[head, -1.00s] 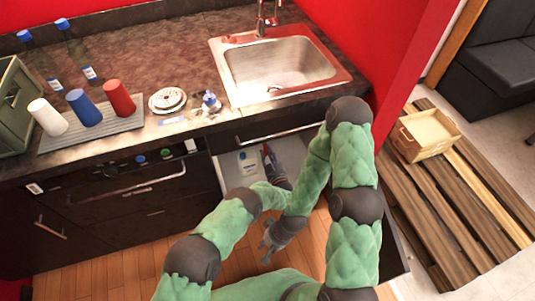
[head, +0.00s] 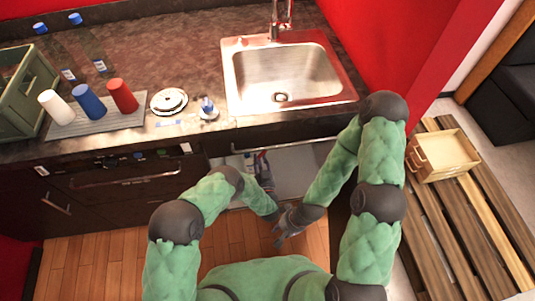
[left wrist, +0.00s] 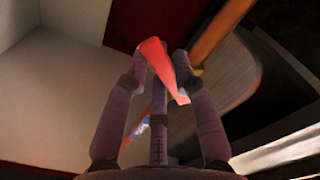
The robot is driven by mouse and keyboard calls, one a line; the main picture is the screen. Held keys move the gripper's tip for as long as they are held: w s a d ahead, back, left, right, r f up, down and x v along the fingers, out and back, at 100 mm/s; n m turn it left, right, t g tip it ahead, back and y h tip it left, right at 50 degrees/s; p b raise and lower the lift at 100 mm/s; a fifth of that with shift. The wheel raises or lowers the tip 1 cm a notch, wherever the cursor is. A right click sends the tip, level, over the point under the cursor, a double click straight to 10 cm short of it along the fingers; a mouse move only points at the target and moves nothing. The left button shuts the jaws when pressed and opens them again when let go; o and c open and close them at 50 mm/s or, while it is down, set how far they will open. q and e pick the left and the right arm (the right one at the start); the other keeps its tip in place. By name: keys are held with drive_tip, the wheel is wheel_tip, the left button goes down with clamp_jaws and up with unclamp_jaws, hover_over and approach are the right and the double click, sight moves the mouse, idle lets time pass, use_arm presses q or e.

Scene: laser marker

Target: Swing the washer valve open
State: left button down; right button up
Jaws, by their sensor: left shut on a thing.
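The valve seems to be the red flat handle (left wrist: 160,68) in the left wrist view; it slants down between the fingers. My left gripper (left wrist: 161,66) is shut on this handle near its upper part. In the head view my left gripper (head: 264,172) is inside the open space under the sink, and the valve's body is too small and covered to make out. My right gripper (head: 285,236) hangs empty above the wood floor in front of the cabinet, its fingers apart.
The counter holds a sink (head: 285,75), a mat with white, blue and red cups (head: 122,96), a round white item (head: 169,101) and a green crate (head: 28,95). A pallet (head: 468,215) with a wooden box (head: 442,155) stands at the right.

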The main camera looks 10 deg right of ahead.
use_arm(q)
drive_tip(key=r+m, duration=0.1)
drive_tip(key=m, duration=0.2)
drive_tip(key=a+r+m, duration=0.1)
drive_tip(key=m, duration=0.3)
drive_tip(key=a+r+m, duration=0.1)
drive_tip(key=m, duration=0.3)
drive_tip(key=shift+a+r, duration=0.1)
drive_tip(key=shift+r, duration=0.15)
idle(0.4)
drive_tip(key=c, duration=1)
unclamp_jaws()
drive_tip(key=shift+f, duration=0.1)
